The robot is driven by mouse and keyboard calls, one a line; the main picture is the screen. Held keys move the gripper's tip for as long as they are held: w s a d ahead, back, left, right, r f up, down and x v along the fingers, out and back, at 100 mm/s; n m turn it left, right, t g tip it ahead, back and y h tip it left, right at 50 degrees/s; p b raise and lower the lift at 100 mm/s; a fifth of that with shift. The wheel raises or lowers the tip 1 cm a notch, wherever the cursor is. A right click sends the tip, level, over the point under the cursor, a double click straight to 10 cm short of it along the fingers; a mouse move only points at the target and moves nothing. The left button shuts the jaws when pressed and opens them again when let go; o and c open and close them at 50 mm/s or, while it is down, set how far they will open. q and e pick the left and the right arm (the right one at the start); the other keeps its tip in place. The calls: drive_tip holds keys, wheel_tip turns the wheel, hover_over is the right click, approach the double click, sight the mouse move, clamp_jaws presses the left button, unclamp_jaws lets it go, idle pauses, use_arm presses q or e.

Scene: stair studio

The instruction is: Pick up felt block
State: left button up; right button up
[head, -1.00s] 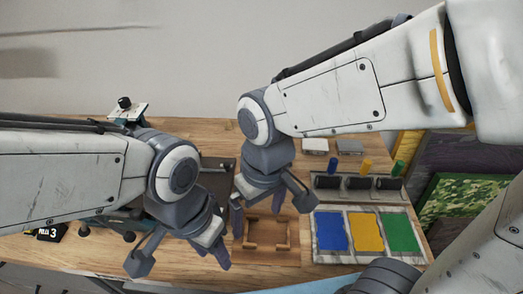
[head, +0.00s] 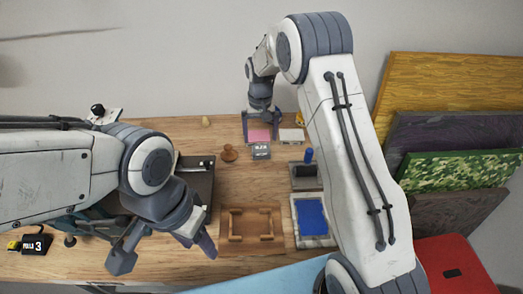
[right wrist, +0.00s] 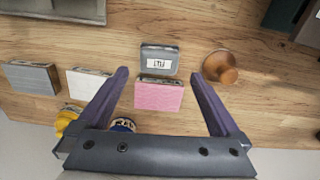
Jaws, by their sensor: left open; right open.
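A pink block (head: 260,135), which looks like the felt block, lies at the back of the wooden table. It shows in the right wrist view (right wrist: 158,96), between the fingers of my right gripper (right wrist: 158,82) as seen from there. That gripper is open and empty; whether the fingers are level with the block is unclear. In the head view my right gripper (head: 260,121) is over the back of the block and partly covers it. My left gripper (head: 165,250) is open and empty at the table's front left.
A grey labelled piece (right wrist: 158,60) sits just in front of the pink block. A wooden knob (right wrist: 220,67) stands to one side, with a white block (right wrist: 88,82) and a grey block (right wrist: 32,77) on the other. A wooden tray (head: 278,236) lies in front.

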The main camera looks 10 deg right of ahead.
sight(261, 147)
drive_tip(key=f+p, duration=0.1)
drive_tip(key=f, duration=0.3)
drive_tip(key=shift+s+d+f+p, duration=0.1)
drive_tip(key=shift+s+f+p, duration=0.1)
drive_tip(key=shift+f+p, duration=0.2)
drive_tip(key=shift+f, duration=0.6)
drive_tip(key=c, duration=1.2)
drive_tip(key=shift+c, duration=0.2)
drive_tip(key=shift+w+r, duration=0.1)
drive_tip(key=shift+r, duration=0.05)
drive_tip(key=shift+r+b, duration=0.3)
drive_tip(key=shift+r, duration=0.2)
wheel_tip(261, 147, up, 3)
drive_tip(key=shift+r+b, duration=0.1)
drive_tip(key=shift+b, duration=0.45)
drive_tip(key=s+d+r+b, duration=0.2)
drive_tip(key=s+r, duration=0.4)
drive_tip(key=s, duration=0.5)
drive_tip(key=shift+s+d+r, duration=0.15)
drive_tip(key=shift+d+r, duration=0.15)
drive_tip(key=shift+d, duration=0.4)
